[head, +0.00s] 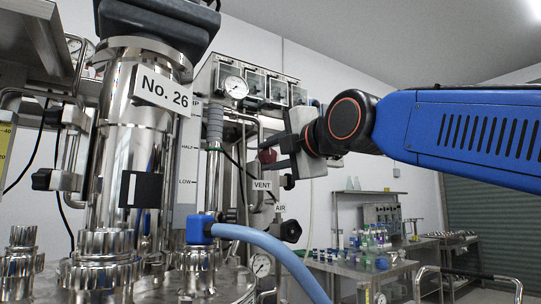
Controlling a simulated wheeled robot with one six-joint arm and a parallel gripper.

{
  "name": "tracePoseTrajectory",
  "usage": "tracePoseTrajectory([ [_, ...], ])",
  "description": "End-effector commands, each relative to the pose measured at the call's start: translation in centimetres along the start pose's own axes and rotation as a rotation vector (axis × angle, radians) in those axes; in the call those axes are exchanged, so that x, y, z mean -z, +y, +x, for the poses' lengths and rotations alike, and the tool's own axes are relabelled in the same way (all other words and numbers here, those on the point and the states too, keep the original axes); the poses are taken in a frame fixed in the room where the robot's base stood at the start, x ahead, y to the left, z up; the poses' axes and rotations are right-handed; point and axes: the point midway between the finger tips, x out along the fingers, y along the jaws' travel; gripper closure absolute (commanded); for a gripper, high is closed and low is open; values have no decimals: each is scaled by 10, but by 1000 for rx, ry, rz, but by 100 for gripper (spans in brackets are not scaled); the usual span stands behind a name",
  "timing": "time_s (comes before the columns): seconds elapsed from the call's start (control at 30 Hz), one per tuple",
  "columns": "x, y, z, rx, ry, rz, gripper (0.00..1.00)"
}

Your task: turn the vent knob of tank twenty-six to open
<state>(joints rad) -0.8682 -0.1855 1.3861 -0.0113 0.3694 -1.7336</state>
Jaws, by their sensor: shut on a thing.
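The tank (118,150) is a shiny steel vessel on the left with a white "No. 26" label (164,91). A dark red knob (267,156) sits on the pipework to its right, above a "VENT" tag (262,185). My gripper (268,154) reaches in from the right and is shut on the red knob, with one finger above and one below it. The fingers partly hide the knob, and its turned position cannot be read.
A black knob (290,231) stands below, by an "AIR" tag (280,208). A blue hose (262,242) curves across the front. Gauges, including one (235,87), and pipes crowd the tank. A bench with bottles (360,265) stands behind on the right.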

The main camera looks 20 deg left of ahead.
Motion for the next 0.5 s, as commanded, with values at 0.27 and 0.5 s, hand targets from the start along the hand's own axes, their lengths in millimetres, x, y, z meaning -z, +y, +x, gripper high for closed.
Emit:
tracePoseTrajectory([
  [0.27,0,-2,0,3,1,-143,91],
  [0.5,0,-3,0,4,1,-196,91],
])
